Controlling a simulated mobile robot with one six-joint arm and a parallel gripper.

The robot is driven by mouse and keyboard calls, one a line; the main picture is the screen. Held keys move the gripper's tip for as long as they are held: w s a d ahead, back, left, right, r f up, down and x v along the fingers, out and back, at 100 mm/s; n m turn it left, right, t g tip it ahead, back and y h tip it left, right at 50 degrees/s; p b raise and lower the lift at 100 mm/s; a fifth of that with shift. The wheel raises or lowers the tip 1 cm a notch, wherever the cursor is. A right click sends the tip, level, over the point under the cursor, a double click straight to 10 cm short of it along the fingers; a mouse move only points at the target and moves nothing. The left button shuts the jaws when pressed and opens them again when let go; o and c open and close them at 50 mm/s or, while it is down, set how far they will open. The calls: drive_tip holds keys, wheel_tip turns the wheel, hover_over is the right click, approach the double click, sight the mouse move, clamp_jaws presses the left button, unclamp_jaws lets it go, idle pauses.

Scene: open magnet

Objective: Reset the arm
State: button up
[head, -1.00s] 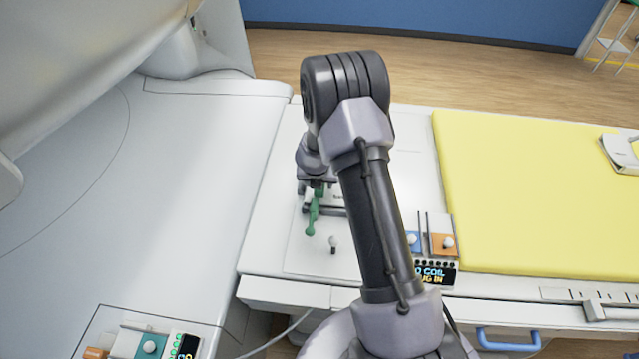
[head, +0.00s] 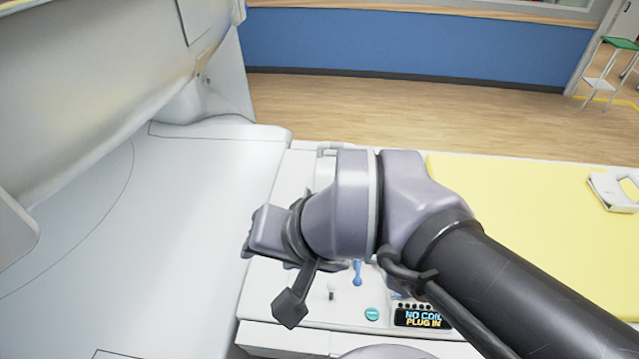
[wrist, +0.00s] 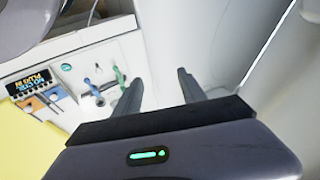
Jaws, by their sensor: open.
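My gripper (wrist: 160,88) is open and empty in the wrist view, its two dark fingers apart over the white surface beside the control panel. In the head view my arm is folded low across the middle, its end turned to the left, and the fingertips cannot be made out there. The gripper is clear of the green lever (wrist: 119,75) and the blue lever (wrist: 92,88), which stand on the white panel. The blue lever (head: 357,275) also shows in the head view, where my arm hides the green one.
A display (head: 418,317) reads "NO COIL PLUG IN". A teal button (head: 371,314) and a small peg (head: 332,290) are near it. A yellow pad (head: 540,215) lies right. The white magnet (head: 100,120) fills the left, close to my gripper. Wooden floor (head: 420,105) is clear behind.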

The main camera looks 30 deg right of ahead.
drive_tip(key=shift+s+d+f+n+h, duration=0.25)
drive_tip(key=shift+s+d+n, duration=0.15)
drive_tip(key=shift+s+n, duration=0.2)
drive_tip(key=shift+s+d+f+n+h, duration=0.2)
drive_tip(key=shift+s+d+n, duration=0.25)
drive_tip(key=shift+s, duration=0.2)
wheel_tip(320, 180, down, 21)
drive_tip(key=b, duration=2)
drive_tip(key=shift+b, duration=0.4)
drive_tip(key=shift+r, duration=0.1)
